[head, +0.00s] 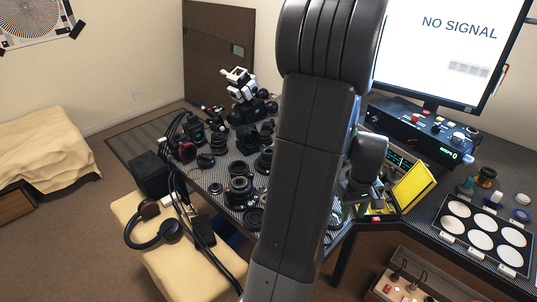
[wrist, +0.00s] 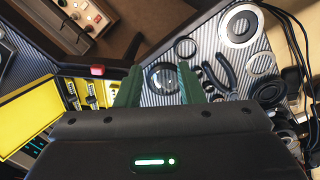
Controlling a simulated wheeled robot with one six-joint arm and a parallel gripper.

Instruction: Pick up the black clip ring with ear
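My gripper (wrist: 158,85) shows in the wrist view as two green fingers set wide apart with nothing held between them. A round dark disc with a pale rim (wrist: 152,72) lies on the striped table beyond and between the fingertips. A thin black ring (wrist: 178,45) lies just past it, to the upper right; it may be the clip ring, but its ear is too small to tell. A black forked, plier-like piece (wrist: 226,70) lies to the right of the fingers. In the head view my arm hides much of this part of the table.
Pale-rimmed rings (wrist: 262,64) lie at the right in the wrist view. A yellow open case (head: 413,187) stands right of my arm in the head view. Several black lens parts (head: 240,188) crowd the table to the left. A tray of white discs (head: 452,235) is at right.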

